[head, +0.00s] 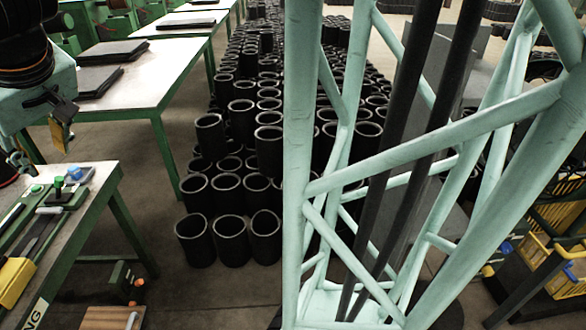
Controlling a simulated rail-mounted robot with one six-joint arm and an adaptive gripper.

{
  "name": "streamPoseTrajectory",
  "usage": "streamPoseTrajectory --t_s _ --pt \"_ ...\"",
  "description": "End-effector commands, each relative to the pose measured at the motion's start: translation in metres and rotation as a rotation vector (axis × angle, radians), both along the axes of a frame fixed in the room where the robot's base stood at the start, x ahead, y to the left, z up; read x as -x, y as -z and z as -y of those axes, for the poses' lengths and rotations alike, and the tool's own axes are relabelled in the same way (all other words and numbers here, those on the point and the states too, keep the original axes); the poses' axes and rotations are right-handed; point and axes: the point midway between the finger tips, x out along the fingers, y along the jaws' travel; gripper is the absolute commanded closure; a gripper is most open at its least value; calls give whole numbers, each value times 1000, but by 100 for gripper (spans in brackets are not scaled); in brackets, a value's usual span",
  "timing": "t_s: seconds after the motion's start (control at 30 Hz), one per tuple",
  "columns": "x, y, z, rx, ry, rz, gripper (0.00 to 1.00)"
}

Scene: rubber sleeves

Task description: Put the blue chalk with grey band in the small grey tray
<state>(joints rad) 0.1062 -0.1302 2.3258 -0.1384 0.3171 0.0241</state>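A small grey tray (84,173) stands at the far end of the worktable at left. A small blue piece (75,172) shows at the tray; I cannot tell whether it lies inside or has a grey band. Dark jointed parts (14,157) at the left edge, above the table, may be my gripper. They are cut off and too small to show whether fingers are open or shut, or hold anything.
The worktable (84,215) carries a green rack with dark tools and a yellow object (15,281). A teal block with black fittings (42,95) hangs above its far side. Black rubber sleeves (230,240) stand stacked on the floor. A pale green lattice fills the right half.

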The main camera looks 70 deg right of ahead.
Motion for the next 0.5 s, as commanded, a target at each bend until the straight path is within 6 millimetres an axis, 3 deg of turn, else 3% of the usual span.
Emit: streamPoseTrajectory --t_s 0.03,0.5 --pt "20 -21 8 1 22 24 67" --pt "137 -19 -28 -39 13 -98 67"
